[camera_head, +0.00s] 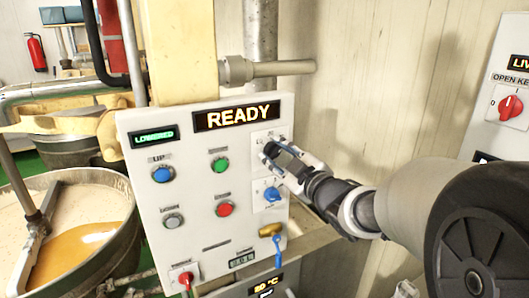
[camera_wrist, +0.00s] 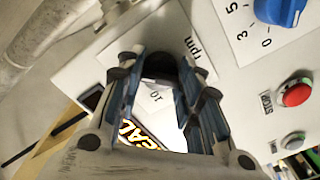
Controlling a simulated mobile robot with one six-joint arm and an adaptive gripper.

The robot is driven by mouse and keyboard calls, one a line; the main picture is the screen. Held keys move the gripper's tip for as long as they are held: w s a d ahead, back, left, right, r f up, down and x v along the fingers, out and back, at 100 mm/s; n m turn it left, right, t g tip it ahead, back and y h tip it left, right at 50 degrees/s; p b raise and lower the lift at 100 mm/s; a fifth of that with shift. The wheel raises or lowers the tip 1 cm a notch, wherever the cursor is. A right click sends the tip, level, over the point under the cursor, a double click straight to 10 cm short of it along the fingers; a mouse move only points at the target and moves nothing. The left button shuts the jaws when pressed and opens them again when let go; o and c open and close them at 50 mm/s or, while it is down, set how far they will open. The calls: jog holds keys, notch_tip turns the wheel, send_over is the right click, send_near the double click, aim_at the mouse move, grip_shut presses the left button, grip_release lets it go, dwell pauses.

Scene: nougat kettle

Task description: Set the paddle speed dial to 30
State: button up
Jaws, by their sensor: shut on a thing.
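The paddle speed dial is a dark knob (camera_wrist: 163,66) on a white scale plate (camera_wrist: 205,78) marked "rpm", with a "10" showing near it. My gripper (camera_head: 270,151) is at the upper right of the control panel (camera_head: 140,214) in the head view. In the wrist view my gripper (camera_wrist: 160,80) has one finger on each side of the knob and is shut on it. The fingers cover much of the scale, and I cannot read where the knob points.
Just below is a blue selector knob (camera_head: 271,194) with its own scale. Green (camera_head: 220,165) and red (camera_head: 225,209) buttons sit to the left. The display (camera_head: 237,115) above reads "READY". The kettle (camera_head: 78,235) stands at left; another panel (camera_head: 505,100) is at right.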

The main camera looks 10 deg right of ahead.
jog(key=shift+m, duration=0.4)
jog(key=o, duration=1.1)
jog(key=v, duration=1.2)
